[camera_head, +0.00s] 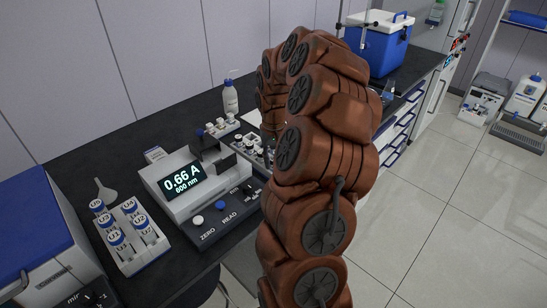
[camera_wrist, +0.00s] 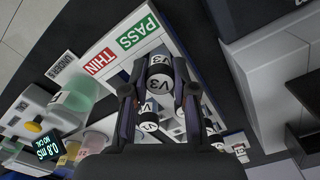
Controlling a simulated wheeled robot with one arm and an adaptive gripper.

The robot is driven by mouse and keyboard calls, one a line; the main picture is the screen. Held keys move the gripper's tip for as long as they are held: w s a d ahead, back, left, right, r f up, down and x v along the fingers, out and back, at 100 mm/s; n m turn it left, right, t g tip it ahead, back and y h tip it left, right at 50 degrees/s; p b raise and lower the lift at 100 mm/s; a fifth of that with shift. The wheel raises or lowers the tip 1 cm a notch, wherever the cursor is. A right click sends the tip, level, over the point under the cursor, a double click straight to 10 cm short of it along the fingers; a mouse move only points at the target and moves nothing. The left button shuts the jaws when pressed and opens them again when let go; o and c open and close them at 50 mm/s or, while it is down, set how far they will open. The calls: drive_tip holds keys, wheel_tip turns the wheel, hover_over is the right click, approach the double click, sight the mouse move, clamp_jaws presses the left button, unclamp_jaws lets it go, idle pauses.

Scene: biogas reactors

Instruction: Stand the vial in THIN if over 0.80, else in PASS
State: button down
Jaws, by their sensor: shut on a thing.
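My gripper (camera_wrist: 160,92) is shut on a dark-capped vial marked V3 (camera_wrist: 158,84) in the wrist view. The held vial is above a pale rack; its lower end is hidden. Beyond the fingers, a white plate carries a green PASS label (camera_wrist: 138,32) and a red THIN label (camera_wrist: 98,62). In the head view, the photometer (camera_head: 182,183) display reads 0.66 A at 600 nm. My arm hides the gripper and held vial there.
Other vials (camera_wrist: 148,121) stand under and beside the gripper. A rack of blue-capped U vials (camera_head: 133,238) stands left of the photometer, with a funnel (camera_head: 105,190) behind. A white bottle (camera_head: 230,98) stands at the back. A meter display (camera_wrist: 50,147) reads 0.8 mS.

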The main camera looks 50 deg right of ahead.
drive_tip(key=shift+f, duration=0.1)
drive_tip(key=shift+f, duration=0.1)
drive_tip(key=c, duration=0.9)
unclamp_jaws()
